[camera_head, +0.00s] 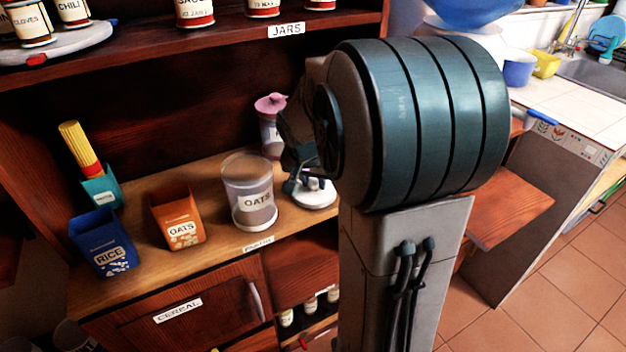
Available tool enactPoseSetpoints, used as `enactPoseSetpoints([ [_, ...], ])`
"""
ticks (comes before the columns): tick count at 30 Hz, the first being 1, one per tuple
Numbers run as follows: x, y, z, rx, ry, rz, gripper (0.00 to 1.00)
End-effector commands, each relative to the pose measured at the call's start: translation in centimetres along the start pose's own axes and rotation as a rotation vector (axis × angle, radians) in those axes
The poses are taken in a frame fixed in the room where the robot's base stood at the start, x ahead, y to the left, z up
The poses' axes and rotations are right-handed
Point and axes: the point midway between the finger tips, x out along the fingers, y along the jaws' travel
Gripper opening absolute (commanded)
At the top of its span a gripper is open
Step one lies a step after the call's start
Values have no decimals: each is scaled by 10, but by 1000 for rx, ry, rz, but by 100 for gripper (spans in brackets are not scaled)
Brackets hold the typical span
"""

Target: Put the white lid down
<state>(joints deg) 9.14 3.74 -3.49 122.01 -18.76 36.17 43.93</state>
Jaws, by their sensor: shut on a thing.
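The white lid (318,199) is a round disc just right of the clear OATS canister (249,186), low over the wooden counter. My gripper (292,186) is at the lid's upper left side and shut on it. My arm hides much of the gripper and the lid's right side. I cannot tell whether the lid touches the counter. The clear canister stands upright.
An orange OATS box (177,219), a blue RICE box (103,243) and a teal pasta holder (103,190) stand left on the counter (215,250). A pink-topped jar (270,135) stands behind the lid. A jar shelf (180,48) hangs above.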

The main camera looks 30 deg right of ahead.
Motion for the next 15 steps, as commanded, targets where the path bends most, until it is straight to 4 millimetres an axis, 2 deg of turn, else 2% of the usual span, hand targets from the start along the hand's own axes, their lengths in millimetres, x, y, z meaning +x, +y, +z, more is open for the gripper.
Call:
enactPoseSetpoints([
  [9, 3, 0, 1, 0, 1, -1, 6],
  [10, 2, 0, 0, 0, 1, -1, 35],
  [11, 1, 0, 0, 0, 1, -1, 44],
  [12, 1, 0, 0, 0, 1, -1, 49],
  [15, 1, 0, 0, 0, 1, -1, 49],
])
